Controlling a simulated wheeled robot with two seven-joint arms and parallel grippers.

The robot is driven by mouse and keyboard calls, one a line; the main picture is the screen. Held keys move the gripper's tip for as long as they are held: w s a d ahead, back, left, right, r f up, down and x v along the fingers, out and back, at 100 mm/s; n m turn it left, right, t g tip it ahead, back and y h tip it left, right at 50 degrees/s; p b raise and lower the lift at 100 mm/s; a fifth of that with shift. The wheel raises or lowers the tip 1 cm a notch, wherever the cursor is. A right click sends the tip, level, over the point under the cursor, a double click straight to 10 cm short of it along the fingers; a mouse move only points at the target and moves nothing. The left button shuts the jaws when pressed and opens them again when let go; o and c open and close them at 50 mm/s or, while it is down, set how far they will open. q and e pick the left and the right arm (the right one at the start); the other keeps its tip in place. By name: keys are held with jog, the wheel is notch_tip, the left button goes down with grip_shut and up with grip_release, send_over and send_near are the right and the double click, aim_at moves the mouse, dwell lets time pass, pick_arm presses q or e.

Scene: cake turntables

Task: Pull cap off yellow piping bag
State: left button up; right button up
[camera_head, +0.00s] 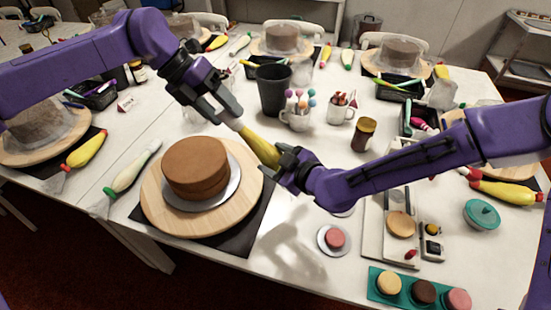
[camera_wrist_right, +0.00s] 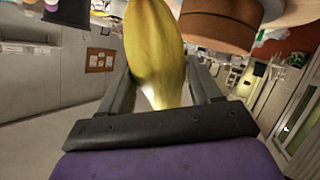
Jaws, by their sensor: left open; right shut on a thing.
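The yellow piping bag (camera_head: 259,147) is held in the air, tilted, just right of the chocolate cake (camera_head: 195,167). My right gripper (camera_head: 291,167) is shut on its lower right end; in the right wrist view the bag (camera_wrist_right: 152,45) rises from between the fingers (camera_wrist_right: 158,92). My left gripper (camera_head: 226,111) is open at the bag's upper left end, where a pale tip shows between or beside its fingers. Whether the fingers touch that tip is unclear. I cannot make out the cap as a separate piece; the left fingers partly cover that end.
The cake stands on a wooden turntable (camera_head: 150,200) over a black mat. A white-green piping bag (camera_head: 133,170) lies left of it. A black cup (camera_head: 273,92), a mug of lollipops (camera_head: 298,112) and a jar (camera_head: 363,135) stand behind. A teal tray (camera_head: 405,300) lies front right.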

pick_arm(q)
jog(key=shift+d, duration=0.1)
jog(key=c, duration=1)
jog(key=shift+v, duration=2.85)
